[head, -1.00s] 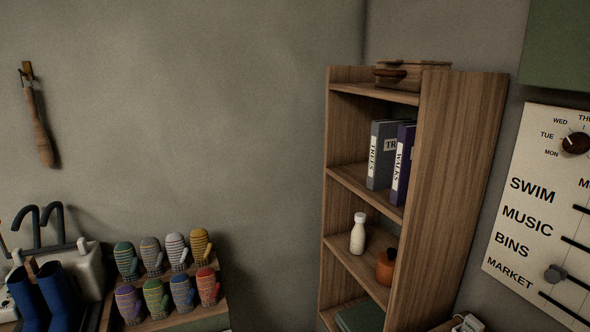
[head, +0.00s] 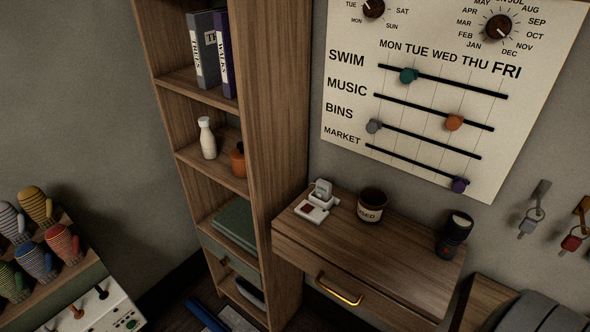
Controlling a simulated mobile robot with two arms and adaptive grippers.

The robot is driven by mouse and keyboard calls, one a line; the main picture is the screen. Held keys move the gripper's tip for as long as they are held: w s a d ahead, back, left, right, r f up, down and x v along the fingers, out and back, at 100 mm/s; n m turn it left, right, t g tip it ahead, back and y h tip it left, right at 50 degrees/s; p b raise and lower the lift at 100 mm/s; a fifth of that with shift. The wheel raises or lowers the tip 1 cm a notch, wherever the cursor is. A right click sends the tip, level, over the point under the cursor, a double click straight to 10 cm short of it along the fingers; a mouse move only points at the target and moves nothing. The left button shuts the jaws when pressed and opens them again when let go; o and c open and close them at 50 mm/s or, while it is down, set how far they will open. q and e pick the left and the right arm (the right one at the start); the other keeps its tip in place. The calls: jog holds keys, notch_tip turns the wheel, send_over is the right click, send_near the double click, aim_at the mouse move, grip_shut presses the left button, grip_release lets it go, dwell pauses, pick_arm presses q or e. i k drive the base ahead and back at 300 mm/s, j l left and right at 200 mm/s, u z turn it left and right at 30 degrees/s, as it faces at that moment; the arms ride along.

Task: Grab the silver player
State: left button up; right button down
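I cannot make out a thing that is clearly a silver player. A small pale device with a raised part (head: 318,203) stands on the left of the wall drawer unit's top; I cannot tell what it is. A dark object with a pale edge (head: 249,290) lies low in the wooden shelf, partly hidden and too dim to name. Neither of my grippers shows in the head view.
The drawer unit (head: 400,262) also bears a dark labelled jar (head: 371,206) and a black cylinder (head: 455,235). The tall shelf (head: 280,110) holds binders, a white bottle (head: 207,138) and an orange jar (head: 238,160). Keys (head: 530,222) hang at right; mittens (head: 36,205) stand at left.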

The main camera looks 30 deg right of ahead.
aim_at(323, 187)
jog(key=z, duration=0.95)
jog(key=j+z, duration=0.45)
jog(key=i+j+z, duration=0.1)
jog(key=j+z, duration=0.75)
jog(key=k+l, duration=0.05)
jog(key=l, duration=0.05)
